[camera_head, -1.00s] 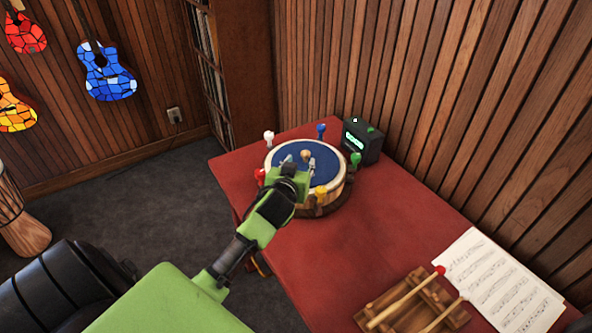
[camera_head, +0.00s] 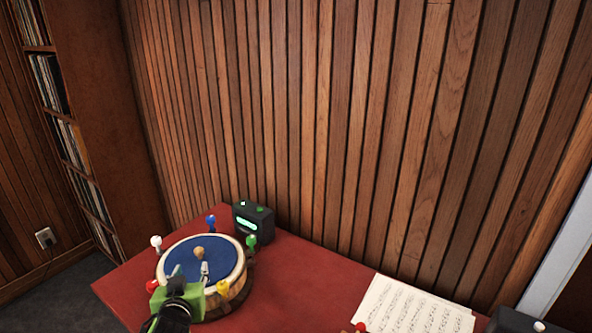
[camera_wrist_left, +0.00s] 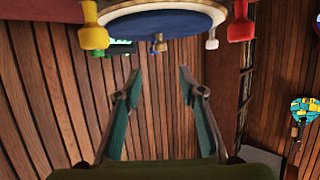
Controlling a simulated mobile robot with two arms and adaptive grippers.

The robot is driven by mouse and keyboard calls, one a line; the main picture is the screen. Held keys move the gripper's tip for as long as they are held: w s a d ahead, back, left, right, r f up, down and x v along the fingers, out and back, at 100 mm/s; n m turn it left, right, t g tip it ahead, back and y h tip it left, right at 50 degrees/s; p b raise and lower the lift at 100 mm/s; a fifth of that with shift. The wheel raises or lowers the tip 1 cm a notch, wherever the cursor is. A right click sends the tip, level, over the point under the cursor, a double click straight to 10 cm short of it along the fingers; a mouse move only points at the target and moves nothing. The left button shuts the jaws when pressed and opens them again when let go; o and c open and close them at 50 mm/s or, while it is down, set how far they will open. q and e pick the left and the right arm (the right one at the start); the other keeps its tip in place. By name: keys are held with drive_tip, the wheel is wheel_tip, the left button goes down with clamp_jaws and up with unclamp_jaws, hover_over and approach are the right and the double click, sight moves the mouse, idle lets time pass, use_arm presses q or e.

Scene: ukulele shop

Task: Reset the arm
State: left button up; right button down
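My left gripper (camera_head: 190,274) shows at the lower left of the head view, over the near part of a round drum (camera_head: 233,283) with a blue top. In the left wrist view the two fingers of the left gripper (camera_wrist_left: 158,85) stand wide apart with nothing between them. The drum (camera_wrist_left: 165,22) shows at the top of that view, beyond the fingertips. A wooden knob (camera_head: 199,252) stands on the drum's blue top. My right gripper does not show in either view.
Coloured pegs ring the drum, among them a blue one (camera_head: 211,223) and a green one (camera_head: 251,242). A black box with a green display (camera_head: 254,222) stands behind it on the red table (camera_head: 300,278). Sheet music (camera_head: 412,309) lies to the right. A slatted wall rises behind.

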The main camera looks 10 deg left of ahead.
use_arm(q)
drive_tip(key=s+d+f+m+g+h, duration=0.1)
drive_tip(key=s+d+f, duration=0.1)
drive_tip(key=s+f, duration=0.1)
drive_tip(key=s+d+f+g, duration=0.1)
drive_tip(key=s+d+f, duration=0.2)
drive_tip(key=s, duration=0.2)
drive_tip(key=s+d+f+m+g+h, duration=0.1)
drive_tip(key=s+d+f+g, duration=0.1)
drive_tip(key=s+f, duration=0.1)
drive_tip(key=shift+s+d+f+m+h, duration=0.2)
drive_tip(key=shift+s+d+m+h, duration=0.15)
drive_tip(key=shift+s, duration=0.35)
drive_tip(key=s+d+f+m+g+h, duration=0.1)
drive_tip(key=s+d+f+m+g, duration=0.15)
drive_tip(key=s+d, duration=0.45)
drive_tip(key=s+d+f+m+g+h, duration=0.1)
drive_tip(key=s+d+g+h, duration=0.15)
drive_tip(key=s, duration=0.75)
wheel_tip(320, 180, down, 28)
drive_tip(key=s+g, duration=0.2)
drive_tip(key=s, duration=0.1)
drive_tip(key=s+a+f, duration=0.3)
drive_tip(key=s+f, duration=1.2)
drive_tip(key=s, duration=0.1)
drive_tip(key=shift+m+g+y, duration=0.3)
drive_tip(key=shift+g+y, duration=0.1)
drive_tip(key=shift+s+a, duration=0.1)
